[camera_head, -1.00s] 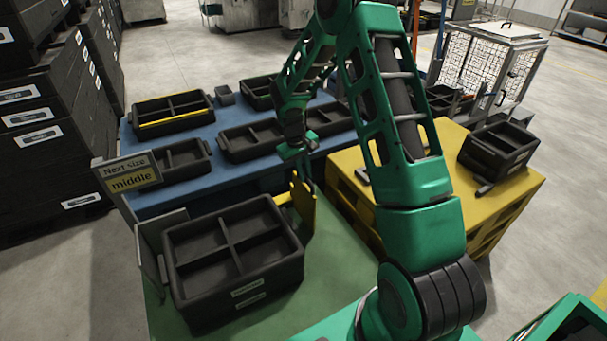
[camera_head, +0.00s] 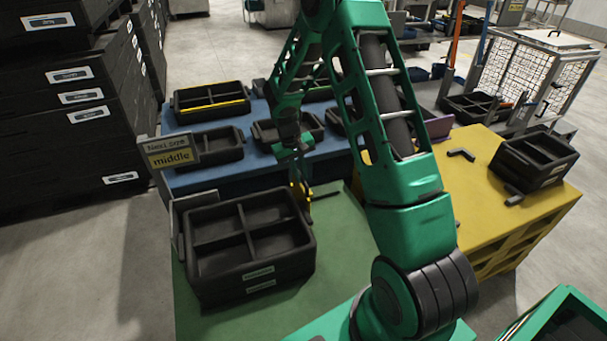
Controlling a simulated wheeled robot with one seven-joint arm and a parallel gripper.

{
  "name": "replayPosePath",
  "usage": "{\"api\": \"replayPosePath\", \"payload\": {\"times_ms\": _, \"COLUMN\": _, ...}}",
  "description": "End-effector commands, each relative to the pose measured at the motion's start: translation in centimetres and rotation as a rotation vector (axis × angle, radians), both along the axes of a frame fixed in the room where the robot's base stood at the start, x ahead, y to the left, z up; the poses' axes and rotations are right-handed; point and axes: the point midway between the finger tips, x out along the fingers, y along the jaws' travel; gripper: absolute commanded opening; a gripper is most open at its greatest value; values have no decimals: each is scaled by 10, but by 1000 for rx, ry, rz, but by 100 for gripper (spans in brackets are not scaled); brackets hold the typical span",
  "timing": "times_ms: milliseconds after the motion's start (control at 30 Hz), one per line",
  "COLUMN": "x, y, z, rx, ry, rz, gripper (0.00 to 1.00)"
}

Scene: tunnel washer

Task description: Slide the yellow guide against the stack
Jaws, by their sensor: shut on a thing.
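The stack of black divided trays (camera_head: 250,283) stands on the green table at the lower left, with pale labels on its front. The yellow guide (camera_head: 304,190) stands at the stack's back right corner, mostly seen edge-on. My gripper (camera_head: 296,178) points down and is shut on the guide's upper part. My arm and the stack hide part of the guide. I cannot tell whether the guide touches the stack or stands slightly apart.
A sign reading "Next size middle" (camera_head: 170,154) stands behind the stack on the left. A blue table (camera_head: 258,172) with several black trays lies behind. A yellow platform (camera_head: 480,213) with a black tray (camera_head: 535,158) stands right. Bare green tabletop (camera_head: 345,225) lies right of the stack.

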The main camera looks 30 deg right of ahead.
Motion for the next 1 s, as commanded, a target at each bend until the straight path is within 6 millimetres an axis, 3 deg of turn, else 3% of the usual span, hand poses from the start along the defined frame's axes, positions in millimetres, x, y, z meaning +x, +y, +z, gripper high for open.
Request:
{"api": "replayPosePath", "payload": {"times_ms": 167, "x": 3, "y": 5, "z": 1, "rx": 6, "ry": -5, "rz": 7, "gripper": 0}}
{"api": "replayPosePath", "payload": {"times_ms": 200, "x": 3, "y": 5, "z": 1, "rx": 6, "ry": -5, "rz": 8, "gripper": 19}}
{"api": "replayPosePath", "payload": {"times_ms": 267, "x": 2, "y": 5, "z": 1, "rx": 6, "ry": -5, "rz": 8, "gripper": 31}}
{"api": "replayPosePath", "payload": {"times_ms": 667, "x": 1, "y": 4, "z": 7, "rx": 4, "ry": -2, "rz": 4, "gripper": 31}}
{"api": "replayPosePath", "payload": {"times_ms": 1000, "x": 4, "y": 15, "z": 64, "rx": 3, "ry": -5, "rz": 6, "gripper": 31}}
